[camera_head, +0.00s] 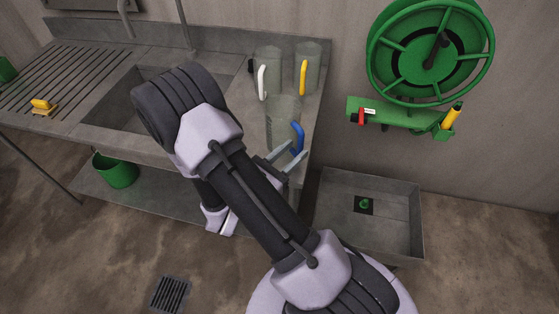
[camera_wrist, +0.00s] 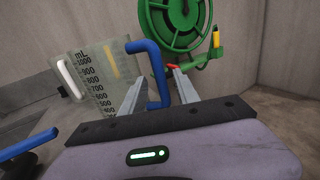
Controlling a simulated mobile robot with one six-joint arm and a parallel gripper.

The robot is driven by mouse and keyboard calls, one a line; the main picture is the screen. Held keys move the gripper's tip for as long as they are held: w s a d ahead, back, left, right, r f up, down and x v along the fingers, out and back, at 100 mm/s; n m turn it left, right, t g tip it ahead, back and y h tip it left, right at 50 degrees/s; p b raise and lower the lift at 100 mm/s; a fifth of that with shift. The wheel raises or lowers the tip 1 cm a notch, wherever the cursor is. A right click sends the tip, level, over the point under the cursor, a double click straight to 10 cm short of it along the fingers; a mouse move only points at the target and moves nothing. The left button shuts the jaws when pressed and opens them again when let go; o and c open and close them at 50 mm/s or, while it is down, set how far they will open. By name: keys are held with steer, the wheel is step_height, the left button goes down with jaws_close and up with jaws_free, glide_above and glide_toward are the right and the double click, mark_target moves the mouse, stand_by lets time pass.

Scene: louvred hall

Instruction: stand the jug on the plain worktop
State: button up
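A clear measuring jug with a blue handle (camera_head: 283,112) stands upright near the front of the plain worktop (camera_head: 309,98), right of the sink. In the wrist view this jug (camera_wrist: 92,82) shows black mL markings, and its blue handle (camera_wrist: 157,70) lies between my fingers. My gripper (camera_head: 289,158) is open at the handle, with a finger on each side; it also shows in the wrist view (camera_wrist: 158,88). I see a gap beside the handle, but contact is hard to tell. Part of the jug's base is hidden by my arm.
Behind stand a white-handled jug (camera_head: 268,60) and a yellow-handled jug (camera_head: 309,62). The sink basin (camera_head: 115,104) and ribbed drainer (camera_head: 55,78) lie left. A green hose reel (camera_head: 379,65) hangs on the wall, above a low floor basin (camera_head: 395,226). A green bucket (camera_head: 115,172) sits below.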

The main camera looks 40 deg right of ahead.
steer(key=p+v, duration=0.1)
steer(key=v, duration=0.8)
steer(key=s+r+m+g+y, duration=0.85)
steer(key=s+m, duration=0.25)
steer(key=m, duration=0.3)
steer(key=a+r+m+t+y+b, duration=0.1)
steer(key=a+r+m+t+y, duration=0.3)
steer(key=a, duration=0.3)
steer(key=a+r+m+t+y+b, duration=0.1)
steer(key=a+r+m+t+y, duration=0.4)
steer(key=a+m+t+y, duration=0.1)
steer(key=shift+w+a+r+m+y, duration=0.15)
steer(key=shift+w+a+m+y, duration=0.35)
steer(key=shift+a, duration=0.25)
steer(key=shift+t, duration=0.25)
